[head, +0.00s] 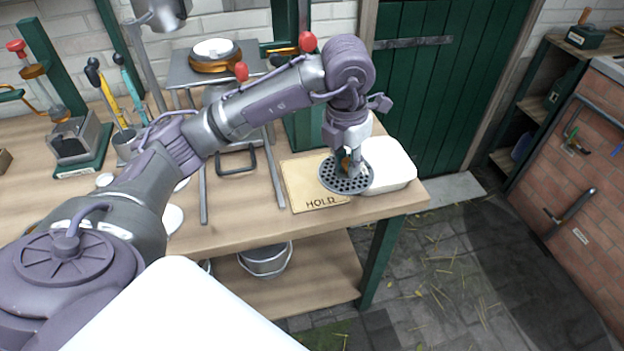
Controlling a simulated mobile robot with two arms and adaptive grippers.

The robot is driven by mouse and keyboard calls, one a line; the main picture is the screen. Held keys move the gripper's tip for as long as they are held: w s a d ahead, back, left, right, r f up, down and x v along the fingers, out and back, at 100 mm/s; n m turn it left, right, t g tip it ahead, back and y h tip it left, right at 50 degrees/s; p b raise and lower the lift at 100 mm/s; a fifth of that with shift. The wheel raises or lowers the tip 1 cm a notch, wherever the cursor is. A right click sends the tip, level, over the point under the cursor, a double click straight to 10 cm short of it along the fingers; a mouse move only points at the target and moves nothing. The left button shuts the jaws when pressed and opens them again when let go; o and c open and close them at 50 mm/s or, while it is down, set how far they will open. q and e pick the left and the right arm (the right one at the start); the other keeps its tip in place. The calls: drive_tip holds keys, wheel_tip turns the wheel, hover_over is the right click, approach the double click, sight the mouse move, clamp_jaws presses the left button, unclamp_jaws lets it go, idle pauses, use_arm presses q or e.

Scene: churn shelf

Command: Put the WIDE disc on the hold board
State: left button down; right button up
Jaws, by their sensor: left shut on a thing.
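My left gripper (345,163) points down at the right end of the bench and is shut on the knob of a dark perforated disc (330,181). The disc is round with many small holes. It appears over the right part of the hold board (301,190), a light wooden board marked "HOLD". I cannot tell whether the disc touches the board or hangs just above it. The disc covers part of the board's right side. My right gripper is not in view.
A white rounded container (392,163) stands just right of the disc, close to my gripper. A dark handle-like frame (237,168) lies left of the board. A metal press stand (193,79) stands behind. A bucket (265,262) sits on the lower shelf.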

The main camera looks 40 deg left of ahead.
use_arm(q)
drive_tip(key=p, duration=0.2)
hover_over(313, 176)
drive_tip(key=f, duration=0.6)
drive_tip(key=shift+s+f, duration=0.3)
drive_tip(key=shift+f, duration=0.1)
wheel_tip(313, 176, down, 4)
drive_tip(key=shift+f, duration=0.1)
drive_tip(key=c, duration=1.5)
unclamp_jaws()
drive_tip(key=shift+f, duration=0.15)
drive_tip(key=o, duration=0.5)
